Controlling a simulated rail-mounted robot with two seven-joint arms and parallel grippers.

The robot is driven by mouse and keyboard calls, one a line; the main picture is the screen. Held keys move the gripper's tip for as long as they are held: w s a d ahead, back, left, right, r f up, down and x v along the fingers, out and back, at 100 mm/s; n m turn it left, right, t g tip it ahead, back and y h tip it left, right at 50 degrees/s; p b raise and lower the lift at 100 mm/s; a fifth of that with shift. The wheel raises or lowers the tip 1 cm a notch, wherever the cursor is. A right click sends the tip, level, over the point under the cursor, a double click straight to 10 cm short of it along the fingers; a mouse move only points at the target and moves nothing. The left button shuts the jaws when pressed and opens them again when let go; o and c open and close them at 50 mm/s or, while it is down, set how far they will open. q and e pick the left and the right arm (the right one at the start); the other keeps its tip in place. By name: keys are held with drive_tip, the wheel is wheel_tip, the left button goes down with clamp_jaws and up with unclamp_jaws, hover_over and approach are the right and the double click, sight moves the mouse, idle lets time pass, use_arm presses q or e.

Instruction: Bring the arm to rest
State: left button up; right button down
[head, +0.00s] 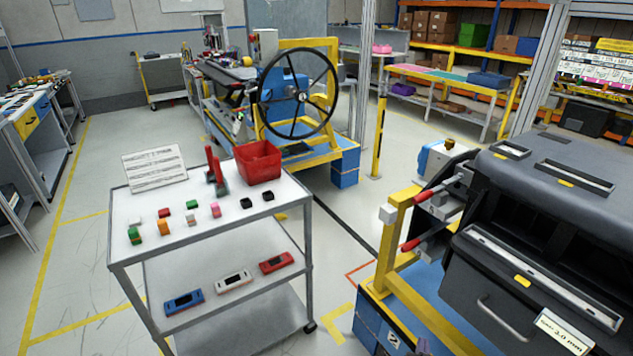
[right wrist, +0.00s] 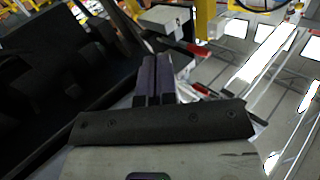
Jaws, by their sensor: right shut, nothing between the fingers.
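My right gripper (right wrist: 157,80) is shut and empty in the right wrist view, its two dark fingers side by side. In the head view only a small part of it (head: 423,347) shows at the bottom edge, in front of the black dashboard module (head: 540,250) and its yellow frame. Red-tipped clamps (head: 412,244) on the frame also show in the wrist view (right wrist: 193,50), beyond the fingers. My left gripper is in neither view.
A grey trolley (head: 135,262) stands at left with small coloured blocks, a red bin (head: 258,161) and a white sheet (head: 154,168). A black steering wheel (head: 299,93) is on a yellow stand behind. Open floor (head: 345,228) lies between trolley and module.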

wheel_tip(320, 180, up, 6)
drive_tip(key=s+a+n+g+y, duration=0.2)
drive_tip(key=a+g+y, duration=0.1)
drive_tip(key=g+y, duration=0.2)
drive_tip(key=s+a+r+n+g+p, duration=0.15)
drive_tip(key=s+r, duration=0.35)
drive_tip(key=s, duration=0.5)
drive_tip(key=s+a+r+n+g+p, duration=0.1)
drive_tip(key=s+r+g+p, duration=0.3)
drive_tip(key=s, duration=0.7)
drive_tip(key=s+a+f+n+g+p, duration=0.1)
drive_tip(key=s+p, duration=0.1)
drive_tip(key=s, duration=0.7)
drive_tip(key=s+f+n+g+p, duration=0.1)
drive_tip(key=s+g+p, duration=0.15)
drive_tip(key=s, duration=0.55)
drive_tip(key=w+p+v, duration=0.3)
drive_tip(key=p+v, duration=0.9)
drive_tip(key=w+r+p+v, duration=0.1)
drive_tip(key=w+p+v, duration=0.1)
drive_tip(key=p+v, duration=1)
drive_tip(key=w+r+p+v, duration=0.1)
drive_tip(key=w+p+v, duration=0.2)
drive_tip(key=p+v, duration=0.8)
drive_tip(key=shift+w+r+t+p, duration=0.4)
drive_tip(key=shift+r+p, duration=0.05)
drive_tip(key=shift+p, duration=0.45)
drive_tip(key=shift+d, duration=0.1)
